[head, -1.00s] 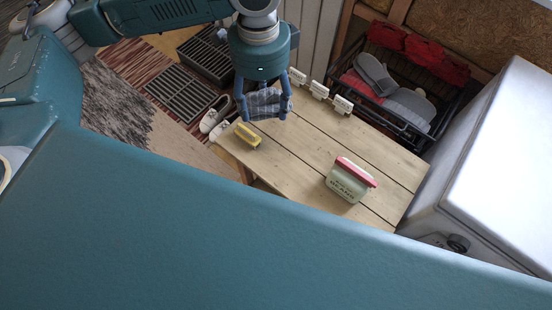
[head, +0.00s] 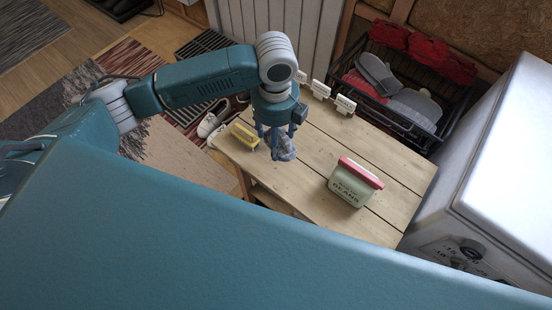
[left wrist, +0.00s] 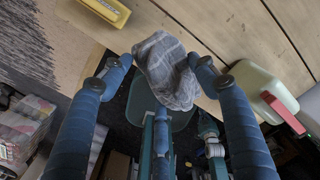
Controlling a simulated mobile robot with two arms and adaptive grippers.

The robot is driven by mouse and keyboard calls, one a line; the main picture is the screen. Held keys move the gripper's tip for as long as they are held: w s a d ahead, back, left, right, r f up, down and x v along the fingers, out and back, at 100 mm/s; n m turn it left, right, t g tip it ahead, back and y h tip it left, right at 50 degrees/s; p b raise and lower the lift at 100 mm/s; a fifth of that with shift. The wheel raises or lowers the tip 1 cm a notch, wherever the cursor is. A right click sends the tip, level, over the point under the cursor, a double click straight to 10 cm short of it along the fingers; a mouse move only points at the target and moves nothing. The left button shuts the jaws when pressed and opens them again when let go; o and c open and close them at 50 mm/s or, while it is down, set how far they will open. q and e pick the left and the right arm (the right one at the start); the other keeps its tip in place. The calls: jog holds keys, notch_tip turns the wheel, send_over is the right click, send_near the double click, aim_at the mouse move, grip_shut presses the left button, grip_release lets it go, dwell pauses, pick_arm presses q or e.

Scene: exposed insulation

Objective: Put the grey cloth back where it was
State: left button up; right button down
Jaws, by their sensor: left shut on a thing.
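The grey checked cloth (head: 284,150) is bunched in my left gripper (head: 275,143), over the left part of the wooden table (head: 310,190) in the head view. In the left wrist view the cloth (left wrist: 167,72) hangs crumpled between the blue fingers of the left gripper (left wrist: 160,85), which is shut on it. It is close to the table edge there. I cannot tell whether it touches the tabletop. In the head view the fingers hide part of the cloth. My right gripper is not in view.
Small white signs (head: 320,90) line the back edge. A black rack (head: 400,120) and white appliance (head: 490,170) flank the table.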

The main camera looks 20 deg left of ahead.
pick_arm(q)
notch_tip(320, 180, down, 12)
jog(key=shift+r, duration=0.15)
dwell(0.3)
jog(key=o, duration=1)
notch_tip(320, 180, up, 12)
jog(key=shift+r, duration=0.1)
dwell(0.3)
